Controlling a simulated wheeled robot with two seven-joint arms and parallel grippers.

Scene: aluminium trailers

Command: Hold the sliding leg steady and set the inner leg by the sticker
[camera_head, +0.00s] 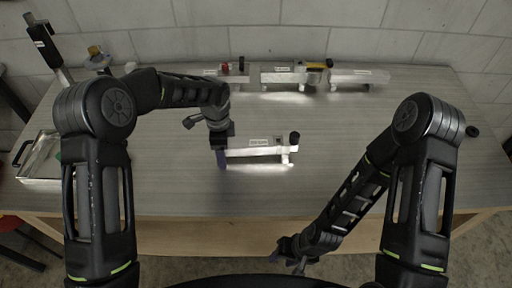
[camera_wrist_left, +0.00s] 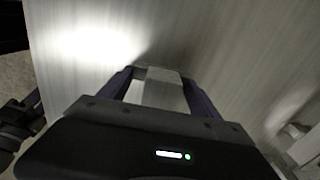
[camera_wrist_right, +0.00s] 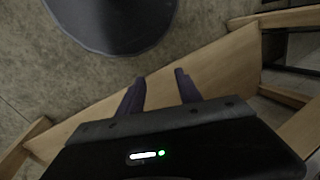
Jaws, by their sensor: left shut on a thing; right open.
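A short aluminium leg assembly (camera_head: 258,151) lies across the middle of the table, with a white sticker (camera_head: 260,142) on it and a black knob (camera_head: 295,136) at its right end. My left gripper (camera_head: 221,157) is shut on the left end of this assembly. In the left wrist view the gripped aluminium piece (camera_wrist_left: 160,92) sits between the two purple fingers. My right gripper (camera_head: 297,257) is open and empty, low in front of the table's front edge. In the right wrist view its fingers (camera_wrist_right: 160,88) are apart with nothing between them. I cannot tell the inner leg from the sliding leg.
Longer aluminium assemblies (camera_head: 345,76) with stickers, one with a yellow part, lie along the table's back. A clear tray (camera_head: 40,165) stands at the left edge. A black-topped post (camera_head: 48,48) stands at the back left. The table's right half (camera_head: 330,125) is largely free.

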